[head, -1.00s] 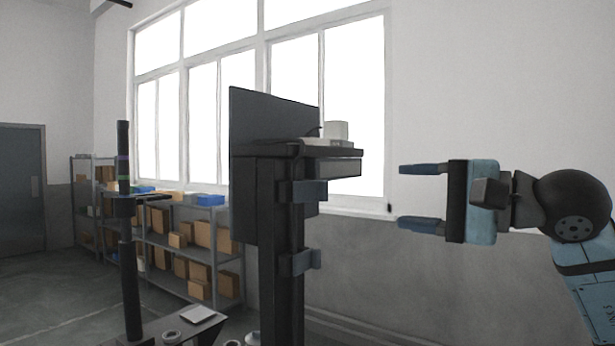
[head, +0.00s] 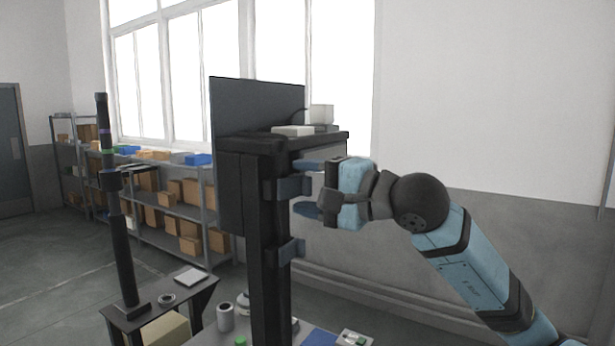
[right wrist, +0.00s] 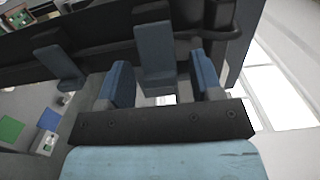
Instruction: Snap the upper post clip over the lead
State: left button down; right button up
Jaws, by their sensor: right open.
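The upper post clip (head: 291,188) is a blue-grey bracket on the side of the black post (head: 268,270). A similar lower clip (head: 288,251) sits below it. My right gripper (head: 303,188) is open at the upper clip, one finger above it and one below. In the right wrist view the upper clip (right wrist: 154,50) stands between the two fingers of the gripper (right wrist: 160,64), with gaps visible on both sides. The clip's flap looks swung out from the post there. I cannot make out a lead at the clip. My left gripper is not in view.
The post carries a dark panel (head: 228,105) and a top shelf with a white box (head: 321,114). A low table (head: 128,318) with a slim dark stand (head: 122,245) is at left. A bench with small items lies below the post. Shelves (head: 180,210) stand behind.

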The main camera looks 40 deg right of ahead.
jog(key=c, duration=0.9)
jog(key=shift+w+f+n+g+y+b, duration=0.3)
jog(key=shift+n+y+b, duration=0.1)
jog(key=shift+b, duration=0.4)
jog(key=shift+c, duration=0.2)
jog(key=shift+y, duration=0.3)
jog(key=shift+r+n+g+y+b, duration=0.25)
jog(key=shift+n+g+y+b, duration=0.05)
jog(key=shift+b, duration=0.05)
jog(key=o, duration=0.9)
jog(key=shift+o, duration=0.2)
jog(key=shift+d, duration=0.1)
